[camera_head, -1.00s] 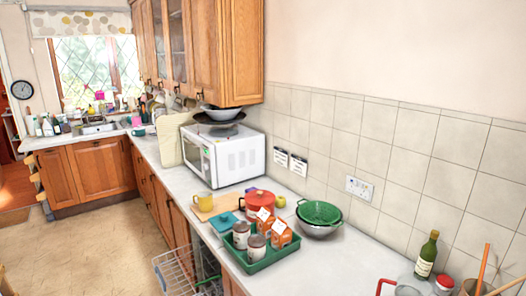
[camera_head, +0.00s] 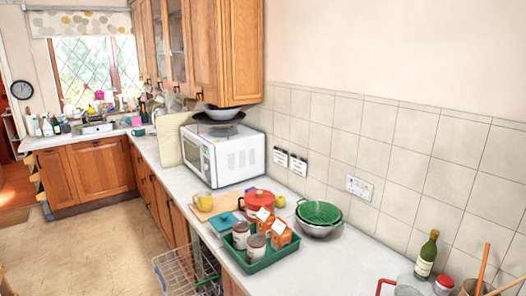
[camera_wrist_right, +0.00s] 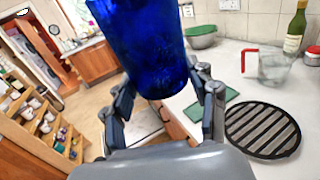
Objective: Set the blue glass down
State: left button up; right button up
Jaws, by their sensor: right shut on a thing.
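The blue glass (camera_wrist_right: 145,45) fills the top middle of the right wrist view, its upper part cut off by the frame edge. My right gripper (camera_wrist_right: 165,92) is shut on it, with one finger on each side near its lower end. The glass is in the air, apart from the counter (camera_wrist_right: 230,68) beyond it. The head view shows neither the glass nor my grippers. My left gripper is in no view.
In the wrist view, a black round slatted trivet (camera_wrist_right: 262,131) and a clear jug with a red handle (camera_wrist_right: 274,68) stand on the right. In the head view, a green tray (camera_head: 262,262) holds jars and cartons. Bare counter (camera_head: 335,270) lies right of it.

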jog(key=h, duration=0.1)
jog(key=m+h, duration=0.1)
jog(key=r+m+h, duration=0.1)
jog(key=shift+w+d+h, duration=0.3)
notch_tip(320, 180, down, 15)
jog(key=b, duration=1.4)
jog(key=shift+r+b, duration=0.15)
jog(key=shift+b, duration=0.15)
jog(key=shift+a, duration=0.1)
jog(key=w+a+r+n+g+y, duration=0.2)
jog(key=w+a+n+g+y, duration=0.2)
jog(key=a+n+y, duration=0.2)
jog(key=w+a+r+n+g+y, duration=0.3)
jog(key=w+a+n+g+y, duration=0.1)
jog(key=a+y, duration=0.6)
jog(key=a+n+g, duration=0.1)
jog(key=n, duration=0.1)
jog(key=shift+n+g, duration=0.3)
